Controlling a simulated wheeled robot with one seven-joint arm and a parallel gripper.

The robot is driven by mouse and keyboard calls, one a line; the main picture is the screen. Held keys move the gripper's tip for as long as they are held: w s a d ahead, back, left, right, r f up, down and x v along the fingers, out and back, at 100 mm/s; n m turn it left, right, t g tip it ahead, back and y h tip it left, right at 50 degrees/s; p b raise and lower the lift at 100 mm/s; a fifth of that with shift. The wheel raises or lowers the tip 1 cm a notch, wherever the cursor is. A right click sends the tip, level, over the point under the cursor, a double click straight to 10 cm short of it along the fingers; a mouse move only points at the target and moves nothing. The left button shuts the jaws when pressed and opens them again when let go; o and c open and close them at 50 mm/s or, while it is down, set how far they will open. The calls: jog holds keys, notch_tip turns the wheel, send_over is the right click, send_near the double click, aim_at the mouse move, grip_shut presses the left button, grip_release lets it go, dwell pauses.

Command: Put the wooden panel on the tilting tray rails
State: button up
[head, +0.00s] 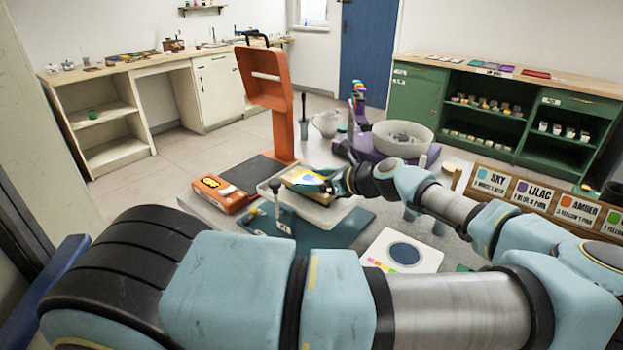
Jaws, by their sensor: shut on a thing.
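The wooden panel (298,176), a small light-brown board with a blue and yellow painted face, is at the middle of the head view. My gripper (329,182) reaches in from the right and is shut on the panel's right side. The tilting tray (333,215) is a pale, shallow tray on a teal base (348,230), below the panel. The panel overlaps the tray's far part in the picture. I cannot tell whether it touches the rails, which are too small or hidden to make out.
An orange stand (283,130) rises behind the tray. An orange box (219,193) lies left of it. A purple machine with a pale bowl (403,138) stands at the back right. A white card with a dark disc (403,253) lies in front. Colour signs (533,197) stand at the right.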

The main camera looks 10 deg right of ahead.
jog(key=o, duration=1.2)
jog(key=shift+f, duration=0.1)
jog(key=shift+c, duration=0.2)
jog(key=b+v, duration=0.3)
jog(key=v, duration=0.9)
